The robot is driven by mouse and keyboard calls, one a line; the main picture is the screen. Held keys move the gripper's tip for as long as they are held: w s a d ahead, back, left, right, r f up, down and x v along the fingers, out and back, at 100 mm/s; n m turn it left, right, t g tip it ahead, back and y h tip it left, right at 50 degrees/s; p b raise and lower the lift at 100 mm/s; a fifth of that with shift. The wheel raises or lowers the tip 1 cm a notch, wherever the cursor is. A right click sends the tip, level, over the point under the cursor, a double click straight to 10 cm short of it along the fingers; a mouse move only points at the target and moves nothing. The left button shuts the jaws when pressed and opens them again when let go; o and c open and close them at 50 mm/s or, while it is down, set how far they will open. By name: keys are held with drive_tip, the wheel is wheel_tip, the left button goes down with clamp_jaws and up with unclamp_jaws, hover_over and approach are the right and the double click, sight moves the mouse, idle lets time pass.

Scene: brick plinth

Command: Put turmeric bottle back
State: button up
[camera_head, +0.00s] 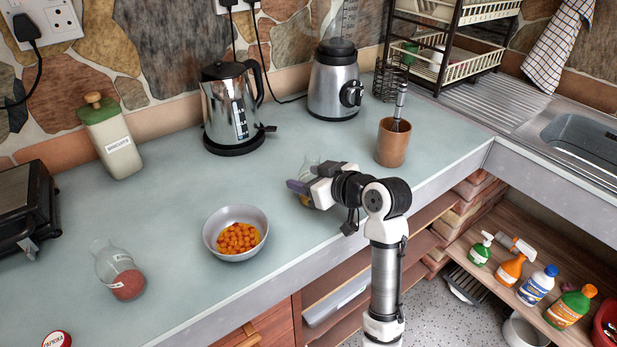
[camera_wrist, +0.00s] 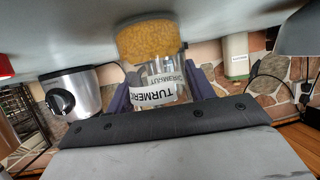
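The turmeric bottle (camera_wrist: 152,91) is a clear glass bottle with yellow-orange powder and a white label, upside down in the wrist view. My gripper's purple fingers (camera_wrist: 160,96) flank it closely on both sides and look shut on it. In the head view, my gripper (camera_head: 305,188) is low over the counter's front part, right of the grey bowl. The bottle (camera_head: 305,201) shows only partly there, behind the fingers. I cannot tell whether its base touches the counter.
The bowl (camera_head: 213,240) holds orange pieces. A flask-shaped bottle of red powder (camera_head: 127,284) and a paprika bottle (camera_head: 57,340) stand at left. A biscuits jar (camera_head: 119,156), kettle (camera_head: 226,110) and blender (camera_head: 334,88) are along the wall. A wooden cup (camera_head: 392,147) stands right.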

drive_tip(key=o, duration=0.4)
drive_tip(key=shift+r+p, duration=0.3)
drive_tip(key=b+v, duration=0.3)
drive_tip(key=v, duration=0.9)
